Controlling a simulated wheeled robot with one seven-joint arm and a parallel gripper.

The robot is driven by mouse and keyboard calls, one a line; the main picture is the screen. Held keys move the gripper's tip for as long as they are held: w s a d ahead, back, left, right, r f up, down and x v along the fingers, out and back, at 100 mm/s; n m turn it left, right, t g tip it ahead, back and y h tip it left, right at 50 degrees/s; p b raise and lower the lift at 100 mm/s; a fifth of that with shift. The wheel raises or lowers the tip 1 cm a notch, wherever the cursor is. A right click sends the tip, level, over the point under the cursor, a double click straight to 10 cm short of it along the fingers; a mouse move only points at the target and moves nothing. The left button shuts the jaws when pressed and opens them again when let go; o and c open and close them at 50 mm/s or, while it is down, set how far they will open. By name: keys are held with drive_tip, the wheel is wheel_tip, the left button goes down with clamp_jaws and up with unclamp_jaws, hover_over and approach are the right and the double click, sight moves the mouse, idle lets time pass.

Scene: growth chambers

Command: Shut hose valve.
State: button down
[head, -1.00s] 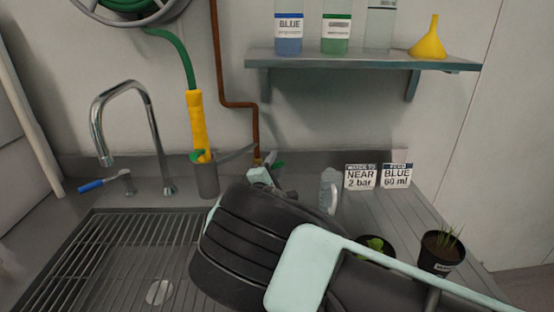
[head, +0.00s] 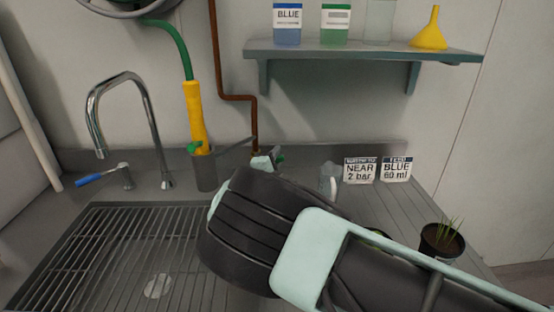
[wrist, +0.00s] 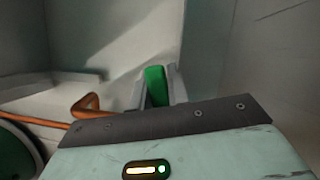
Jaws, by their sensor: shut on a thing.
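A green handle (wrist: 155,86) sits between the two fingers of my gripper (wrist: 154,90) in the wrist view. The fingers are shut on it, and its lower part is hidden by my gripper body. In the head view my gripper (head: 268,160) is at the back of the counter, by the foot of the copper pipe (head: 254,125), with a bit of green showing at the fingertips. The valve body is hidden, so I cannot tell the handle's angle to the pipe. A green hose (head: 177,42) runs down to a yellow wand (head: 196,112) standing in a grey holder (head: 205,174).
A sink with a grate (head: 110,255) and a chrome faucet (head: 125,80) lie left. A shelf (head: 365,54) with bottles and a yellow funnel (head: 428,30) is above. Two signs (head: 378,170), a clear jug (head: 328,180) and a potted plant (head: 442,240) stand right.

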wheel_tip(320, 180, down, 2)
drive_tip(key=m+g+b, duration=0.1)
drive_tip(key=m+b, duration=0.1)
drive_tip(key=b, duration=0.1)
drive_tip(key=shift+d+m, duration=0.15)
drive_tip(key=shift+m, duration=0.15)
drive_tip(key=shift+m+b, duration=0.4)
drive_tip(key=shift+b, duration=0.2)
drive_tip(key=c, duration=1.3)
unclamp_jaws()
drive_tip(key=shift+c, duration=0.2)
drive_tip(key=b+v, duration=0.1)
drive_tip(key=v, duration=0.7)
drive_tip(key=b+v, duration=0.1)
drive_tip(key=v, duration=0.8)
drive_tip(key=shift+s+r+b, duration=0.2)
drive_tip(key=shift+r+b, duration=0.1)
